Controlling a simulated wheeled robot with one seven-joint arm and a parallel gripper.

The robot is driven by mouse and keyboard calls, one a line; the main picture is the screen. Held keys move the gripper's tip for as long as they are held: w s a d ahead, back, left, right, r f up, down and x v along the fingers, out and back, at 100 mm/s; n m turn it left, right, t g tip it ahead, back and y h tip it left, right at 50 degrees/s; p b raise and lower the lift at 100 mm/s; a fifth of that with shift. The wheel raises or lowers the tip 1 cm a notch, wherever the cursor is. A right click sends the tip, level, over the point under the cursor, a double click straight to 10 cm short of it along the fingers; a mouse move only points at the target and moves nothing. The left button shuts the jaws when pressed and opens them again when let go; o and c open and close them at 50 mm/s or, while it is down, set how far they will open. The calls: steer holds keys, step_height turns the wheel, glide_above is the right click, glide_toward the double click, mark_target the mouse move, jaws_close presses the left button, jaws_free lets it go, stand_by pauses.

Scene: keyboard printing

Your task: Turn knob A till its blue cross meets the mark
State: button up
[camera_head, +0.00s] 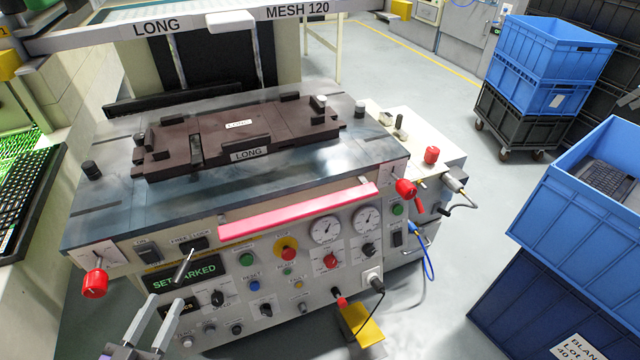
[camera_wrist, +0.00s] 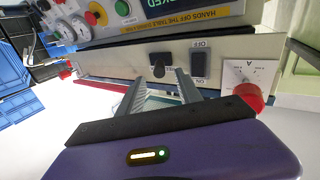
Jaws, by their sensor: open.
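Knob A (camera_head: 95,284) is a red knob at the left end of the machine's front, below a pale scale plate. In the wrist view the same red knob (camera_wrist: 250,97) is at the right, beside a white plate marked A (camera_wrist: 247,73). I cannot make out a blue cross or the mark in either view. My gripper (camera_head: 167,299) is open and empty, low in front of the machine and to the right of knob A. In the wrist view my gripper (camera_wrist: 160,76) points at the panel near a black lever, apart from knob A.
A second red knob (camera_head: 405,188) is at the machine's right corner. The panel's buttons and dials crowd the right. Blue crates (camera_head: 590,205) stand far right. Keyboards (camera_head: 30,205) lie at left.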

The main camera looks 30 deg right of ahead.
stand_by(0.4)
steer(key=o, duration=0.4)
steer(key=shift+f, duration=0.1)
